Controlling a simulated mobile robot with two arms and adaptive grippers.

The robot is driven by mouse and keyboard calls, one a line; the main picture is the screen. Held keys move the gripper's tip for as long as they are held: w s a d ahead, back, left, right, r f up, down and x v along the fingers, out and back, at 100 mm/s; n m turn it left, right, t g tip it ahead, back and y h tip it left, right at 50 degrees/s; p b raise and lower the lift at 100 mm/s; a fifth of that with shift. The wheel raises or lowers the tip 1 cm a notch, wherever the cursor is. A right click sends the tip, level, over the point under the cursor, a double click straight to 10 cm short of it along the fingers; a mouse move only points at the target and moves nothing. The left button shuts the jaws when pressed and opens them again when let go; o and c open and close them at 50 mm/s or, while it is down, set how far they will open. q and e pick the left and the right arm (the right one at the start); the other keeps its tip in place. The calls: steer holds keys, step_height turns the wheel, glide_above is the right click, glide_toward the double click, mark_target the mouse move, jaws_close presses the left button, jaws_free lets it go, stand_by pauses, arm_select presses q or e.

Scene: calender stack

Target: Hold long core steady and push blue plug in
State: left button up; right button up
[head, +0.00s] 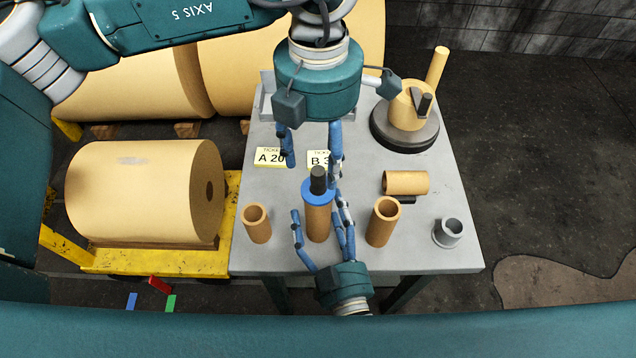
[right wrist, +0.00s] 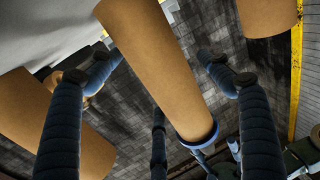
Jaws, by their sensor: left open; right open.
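The long core (head: 317,225) is a brown tube standing upright near the table's front middle. The blue plug (head: 319,194), with a black knob (head: 318,177), sits on its top end. In the right wrist view the plug's blue rim (right wrist: 203,138) is at the end of the core (right wrist: 158,62); its depth inside is hidden. My right gripper (head: 321,216) is open, with fingers on both sides of the core. My left gripper (head: 312,172) is open above and behind the plug, its fingers pointing down; I cannot tell whether they touch the knob.
Shorter brown cores stand left (head: 257,224) and right (head: 383,222) of the long core. A grey cup (head: 448,232), a lying core (head: 406,183) and a round dark base (head: 405,138) are on the right. Two ticket cards (head: 270,157) lie behind. A big paper roll (head: 140,190) is left.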

steer(key=v, duration=1.1)
steer(key=shift+s, duration=0.2)
steer(key=shift+d, duration=0.1)
